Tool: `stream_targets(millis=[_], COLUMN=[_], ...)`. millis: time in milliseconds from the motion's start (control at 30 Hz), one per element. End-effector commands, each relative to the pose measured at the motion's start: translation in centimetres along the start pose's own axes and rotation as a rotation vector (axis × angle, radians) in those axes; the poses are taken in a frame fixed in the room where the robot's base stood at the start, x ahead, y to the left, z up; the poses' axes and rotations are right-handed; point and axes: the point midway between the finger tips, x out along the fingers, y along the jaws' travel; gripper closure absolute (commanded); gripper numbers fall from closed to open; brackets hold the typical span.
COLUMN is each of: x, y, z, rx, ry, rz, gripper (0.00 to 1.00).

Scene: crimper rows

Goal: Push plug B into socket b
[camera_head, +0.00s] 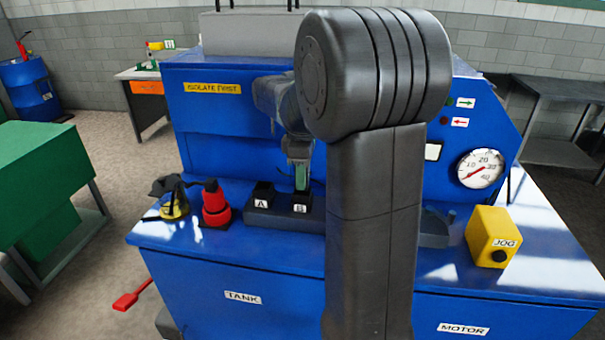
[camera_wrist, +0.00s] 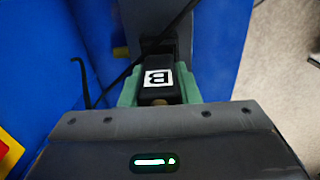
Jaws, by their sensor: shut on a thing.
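Plug B (camera_wrist: 157,80) is a black block with a white B label in the wrist view. My gripper (camera_wrist: 158,92) has green fingers on both sides of it and is shut on it. In the head view my gripper (camera_head: 301,178) points down just behind the block labelled B on a dark base (camera_head: 285,221). A block labelled A (camera_head: 262,192) stands to its left. Socket b cannot be told apart with certainty; the plug's far end and any contact with a socket are hidden.
A red cylinder (camera_head: 215,205) and a yellow-and-black object (camera_head: 174,207) stand left of the dark base. A yellow JOG box (camera_head: 491,238) is at the right. The blue machine's panel (camera_head: 225,115) rises behind. A black cable (camera_wrist: 125,75) crosses near the plug.

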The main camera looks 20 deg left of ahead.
Motion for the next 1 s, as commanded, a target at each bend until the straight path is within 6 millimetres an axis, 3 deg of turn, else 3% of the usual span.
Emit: stream_targets(millis=[800, 833, 933, 1000], x=[2.1, 2.0, 2.0, 2.0], y=[0.0, 0.0, 0.0, 0.0], z=[0.0, 0.0, 0.0, 0.0], rx=[0.000, 0.000, 0.000, 0.000], ry=[0.000, 0.000, 0.000, 0.000], rz=[-0.001, 0.000, -0.001, -0.001], gripper=[0.99, 0.65, 0.46, 0.46])
